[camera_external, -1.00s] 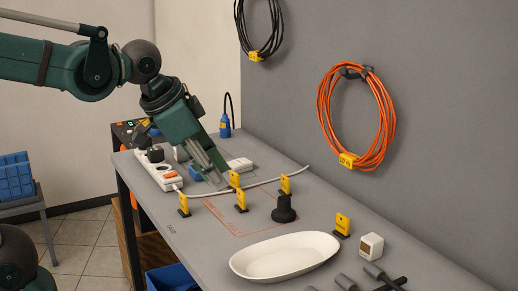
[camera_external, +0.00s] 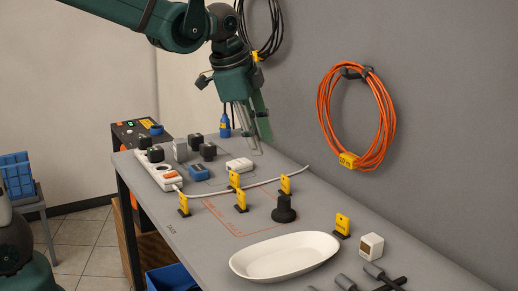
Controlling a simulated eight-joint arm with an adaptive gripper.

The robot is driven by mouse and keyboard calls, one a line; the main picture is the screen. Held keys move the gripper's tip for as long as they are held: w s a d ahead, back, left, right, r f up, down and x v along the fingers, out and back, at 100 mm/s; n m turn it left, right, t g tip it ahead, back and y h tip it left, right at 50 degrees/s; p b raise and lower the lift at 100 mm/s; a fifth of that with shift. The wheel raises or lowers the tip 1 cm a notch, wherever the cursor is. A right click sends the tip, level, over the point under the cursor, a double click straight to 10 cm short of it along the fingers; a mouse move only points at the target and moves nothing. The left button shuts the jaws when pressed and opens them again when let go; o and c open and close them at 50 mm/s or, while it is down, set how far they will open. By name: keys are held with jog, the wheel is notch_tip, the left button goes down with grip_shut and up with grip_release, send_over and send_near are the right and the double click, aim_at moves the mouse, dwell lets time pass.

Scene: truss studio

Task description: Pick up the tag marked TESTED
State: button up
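Several small yellow tags stand upright in dark bases on the grey bench (camera_external: 190,235): a left tag (camera_external: 184,203), a middle tag (camera_external: 241,201), a tag behind it (camera_external: 234,180), one by the black knob (camera_external: 285,184) and one right of the dish (camera_external: 342,224). Their print is too small to read, so I cannot tell which says TESTED. My gripper (camera_external: 257,142) hangs above the far part of the bench near the wall, behind the tags and apart from them. Nothing is visibly held. Its finger opening cannot be made out.
A white cable (camera_external: 215,193) runs among the tags from a power strip (camera_external: 158,171). A black knob-like object (camera_external: 284,209), white oval dish (camera_external: 285,256) and white cube (camera_external: 370,246) stand nearer. An orange coil (camera_external: 322,115) hangs on the wall.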

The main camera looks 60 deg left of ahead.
jog(key=w+a+f+m+g+p, duration=0.2)
jog(key=w+a+f+m+p, duration=0.25)
jog(key=w+a, duration=0.65)
jog(key=m+g+p, duration=0.2)
jog(key=m+p, duration=0.1)
jog(key=m, duration=0.3)
send_over(285, 176)
jog(key=shift+n+h, duration=0.25)
jog(key=shift+h, duration=0.05)
jog(key=f, duration=0.6)
jog(key=d+f, duration=0.1)
jog(key=f, duration=0.3)
jog(key=shift+s, duration=0.1)
jog(key=shift+a+f, duration=0.3)
jog(key=shift+f, duration=0.1)
jog(key=shift+f, duration=1.25)
jog(key=shift+f, duration=0.1)
jog(key=shift+f, duration=2.55)
